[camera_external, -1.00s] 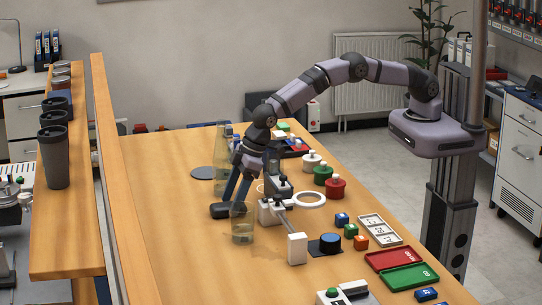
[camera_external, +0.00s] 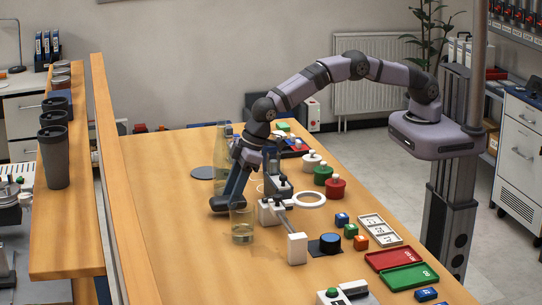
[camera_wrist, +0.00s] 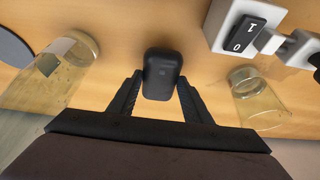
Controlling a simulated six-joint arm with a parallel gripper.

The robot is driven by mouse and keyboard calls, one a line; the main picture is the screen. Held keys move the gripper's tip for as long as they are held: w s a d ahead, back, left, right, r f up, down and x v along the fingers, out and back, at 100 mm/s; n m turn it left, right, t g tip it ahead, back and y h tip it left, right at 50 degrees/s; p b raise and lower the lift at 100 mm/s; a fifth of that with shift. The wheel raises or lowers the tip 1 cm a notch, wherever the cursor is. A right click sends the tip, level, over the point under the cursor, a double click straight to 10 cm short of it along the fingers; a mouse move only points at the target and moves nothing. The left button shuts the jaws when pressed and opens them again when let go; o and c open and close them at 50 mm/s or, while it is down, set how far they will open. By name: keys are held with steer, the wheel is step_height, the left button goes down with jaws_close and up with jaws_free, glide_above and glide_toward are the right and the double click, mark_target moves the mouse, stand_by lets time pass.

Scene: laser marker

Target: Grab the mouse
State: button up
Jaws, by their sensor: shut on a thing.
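The fingers partly cover the mouse in the external view. I cannot tell whether it touches the table.
A clear glass (camera_external: 242,227) stands close beside my gripper, and a clear bottle (camera_external: 221,160) stands behind it. A white switch box (camera_wrist: 242,26) is close by at upper right in the wrist view. The table left of the glass is clear.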

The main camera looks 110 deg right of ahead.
step_height(320, 180, up, 8)
steer(key=shift+r+b, duration=0.1)
steer(key=shift+b, duration=0.95)
